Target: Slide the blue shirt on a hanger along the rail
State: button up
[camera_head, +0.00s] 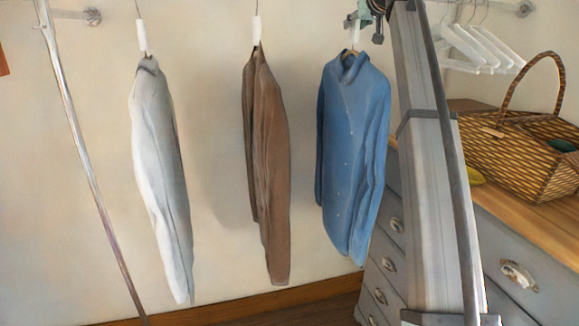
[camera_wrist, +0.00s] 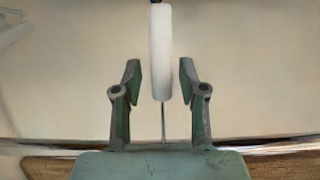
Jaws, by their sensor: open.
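The blue shirt (camera_head: 352,140) hangs from a hanger at the right of the row in the head view. The hanger's white neck piece (camera_head: 353,32) stands above its collar. My gripper (camera_head: 354,18) is at the top of this neck piece. In the wrist view my gripper (camera_wrist: 160,80) is open, with one finger on each side of the white neck piece (camera_wrist: 160,45). Gaps show on both sides, and a thin wire runs from the piece between the fingers. The shirt is outside the wrist view. The rail above the shirt is outside the head view.
A brown shirt (camera_head: 266,160) and a pale grey shirt (camera_head: 162,175) hang to the left, with gaps between. White hangers (camera_head: 478,48) hang at the right. A wicker basket (camera_head: 520,155) sits on a grey dresser (camera_head: 500,250). A metal pole (camera_head: 82,150) stands at left.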

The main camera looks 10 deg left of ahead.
jog(key=p+v, duration=0.2)
jog(key=v, duration=1.1)
jog(key=shift+p, duration=0.35)
dwell(0.4)
dwell(0.4)
